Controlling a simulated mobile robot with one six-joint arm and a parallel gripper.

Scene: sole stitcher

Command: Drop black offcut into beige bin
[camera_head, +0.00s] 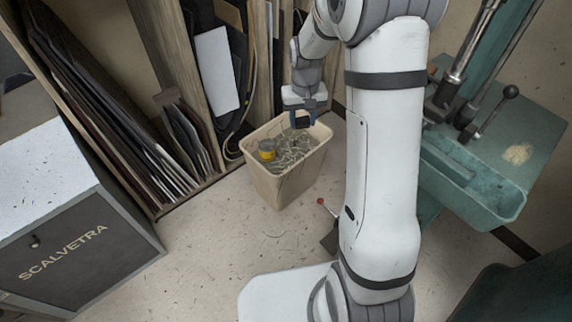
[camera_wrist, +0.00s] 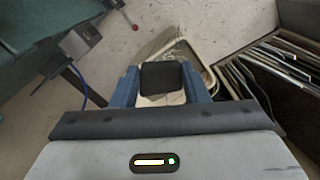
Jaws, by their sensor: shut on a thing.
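The beige bin (camera_head: 283,184) stands on the floor in the middle of the head view. Inside it lie curly grey scraps (camera_head: 294,148) and a yellow item (camera_head: 267,149). My gripper (camera_head: 302,119) is above the bin's far right part, pointing down. In the wrist view my gripper's blue fingers (camera_wrist: 160,84) are shut on the black offcut (camera_wrist: 161,77), a dark, roughly square piece. The bin (camera_wrist: 209,76) shows behind the offcut and is partly hidden by it and the fingers.
A wooden rack (camera_head: 222,170) with upright sheets stands left of and behind the bin. A dark cabinet (camera_head: 85,240) marked SCALVETRA is at the left. A green machine (camera_head: 470,185) is at the right, behind my arm.

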